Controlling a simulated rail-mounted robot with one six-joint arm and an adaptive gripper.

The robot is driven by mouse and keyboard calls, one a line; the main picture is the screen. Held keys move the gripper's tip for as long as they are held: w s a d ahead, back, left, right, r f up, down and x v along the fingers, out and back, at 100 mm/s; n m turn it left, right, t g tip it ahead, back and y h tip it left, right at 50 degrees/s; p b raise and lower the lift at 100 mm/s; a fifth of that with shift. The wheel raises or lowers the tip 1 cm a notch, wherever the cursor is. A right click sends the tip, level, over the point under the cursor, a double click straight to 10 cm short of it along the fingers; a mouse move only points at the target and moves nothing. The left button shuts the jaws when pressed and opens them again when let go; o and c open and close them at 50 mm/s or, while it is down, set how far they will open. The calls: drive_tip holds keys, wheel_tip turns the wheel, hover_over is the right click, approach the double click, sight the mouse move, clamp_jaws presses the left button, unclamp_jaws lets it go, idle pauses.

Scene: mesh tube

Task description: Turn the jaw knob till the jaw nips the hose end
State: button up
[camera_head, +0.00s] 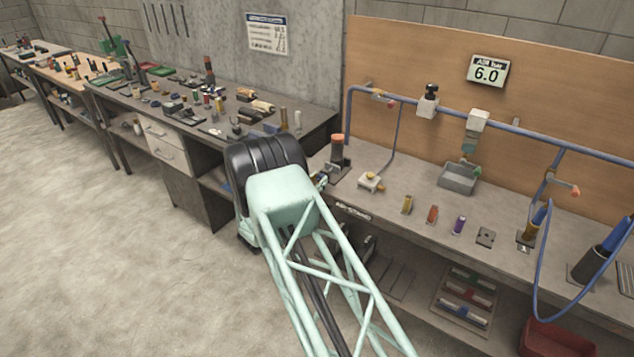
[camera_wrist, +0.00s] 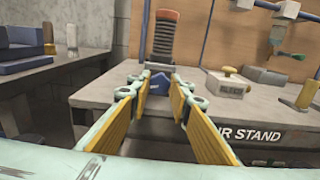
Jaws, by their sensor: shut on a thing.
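The small blue jaw knob (camera_wrist: 158,87) sits at the front edge of the bench, between the tips of my gripper (camera_wrist: 158,80). My gripper's yellow-padded fingers are closed on the knob. Just behind it stands an upright ribbed tube (camera_wrist: 162,40), dark with an orange top band. It also shows in the head view (camera_head: 338,152), beside my gripper (camera_head: 320,181), which is partly hidden by my arm there. The jaw itself and how close it is to the hose end cannot be made out.
A cream block with a yellow knob (camera_wrist: 230,83) stands right of the tube on the air stand bench (camera_head: 390,213). Further right are several small cylinders and a grey tray (camera_head: 458,180). A blue hose (camera_head: 537,270) hangs at the far right. A cluttered bench (camera_head: 300,118) adjoins on the left.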

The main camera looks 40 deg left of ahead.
drive_tip(key=shift+m+b, duration=0.5)
drive_tip(key=shift+b, duration=0.2)
drive_tip(key=m+b, duration=0.4)
drive_tip(key=b, duration=0.1)
drive_tip(key=shift+d+f+m+b, duration=0.1)
drive_tip(key=shift+f+m+b, duration=0.05)
drive_tip(key=shift+m+b, duration=0.15)
drive_tip(key=m+b, duration=0.3)
drive_tip(key=shift+b, duration=0.4)
drive_tip(key=shift+m, duration=0.4)
drive_tip(key=o, duration=0.8)
drive_tip(key=shift+o, duration=0.2)
drive_tip(key=shift+s, duration=0.2)
drive_tip(key=s, duration=0.7)
drive_tip(key=shift+s+d, duration=0.3)
drive_tip(key=shift+d, duration=0.15)
drive_tip(key=shift+w+r, duration=0.1)
drive_tip(key=shift+r, duration=0.1)
